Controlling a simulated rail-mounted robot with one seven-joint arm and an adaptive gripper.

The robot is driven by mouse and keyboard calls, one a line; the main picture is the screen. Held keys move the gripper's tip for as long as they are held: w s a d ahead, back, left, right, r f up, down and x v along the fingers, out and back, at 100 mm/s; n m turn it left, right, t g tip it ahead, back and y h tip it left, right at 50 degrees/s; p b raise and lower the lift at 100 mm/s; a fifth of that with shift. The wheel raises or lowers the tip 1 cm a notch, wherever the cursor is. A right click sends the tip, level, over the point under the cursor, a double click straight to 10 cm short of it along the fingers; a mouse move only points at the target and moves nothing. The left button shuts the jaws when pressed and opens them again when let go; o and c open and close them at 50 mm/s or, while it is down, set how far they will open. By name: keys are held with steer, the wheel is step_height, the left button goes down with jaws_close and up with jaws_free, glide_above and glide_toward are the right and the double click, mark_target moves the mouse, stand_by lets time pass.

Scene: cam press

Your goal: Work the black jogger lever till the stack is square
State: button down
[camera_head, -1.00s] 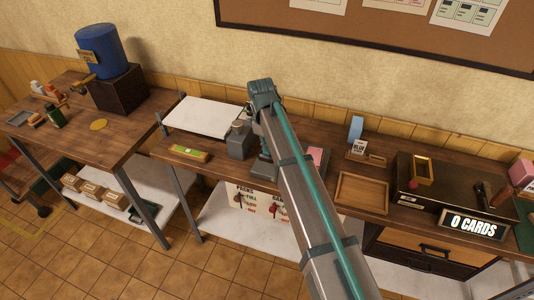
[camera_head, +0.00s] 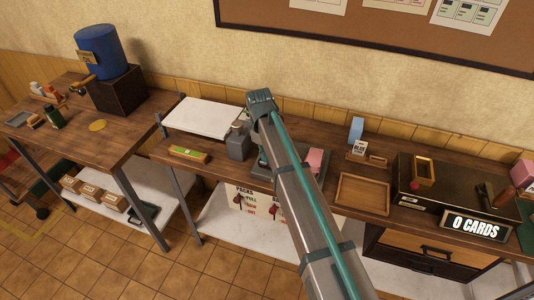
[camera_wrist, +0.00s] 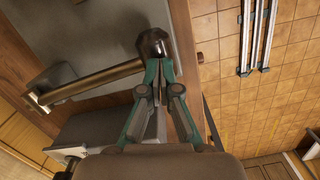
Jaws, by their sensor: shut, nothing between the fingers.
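My gripper (camera_wrist: 158,68) is shut and empty in the wrist view. Its teal fingertips are at the dark round knob (camera_wrist: 153,42) on the end of a brass-coloured lever rod (camera_wrist: 95,82). They overlap the knob's lower edge in the picture; I cannot tell whether they touch. In the head view my arm hides the gripper and the lever. A grey base (camera_head: 263,163) shows beside the arm, with a pink block (camera_head: 316,158) just right of it. I cannot tell how square any stack is.
A grey container (camera_head: 238,146) and a green-topped tray (camera_head: 188,154) stand left of my arm. A wooden tray (camera_head: 362,195) and a dark box with a "0 CARDS" sign (camera_head: 475,226) are at the right. A white raised shelf (camera_head: 203,117) is behind.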

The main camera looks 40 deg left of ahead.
steer(key=shift+a+r, duration=0.2)
steer(key=shift+a, duration=0.45)
steer(key=shift+a+r, duration=0.2)
steer(key=shift+a, duration=0.4)
step_height(320, 180, up, 12)
steer(key=a, duration=0.1)
steer(key=shift+s, duration=0.1)
stand_by(0.8)
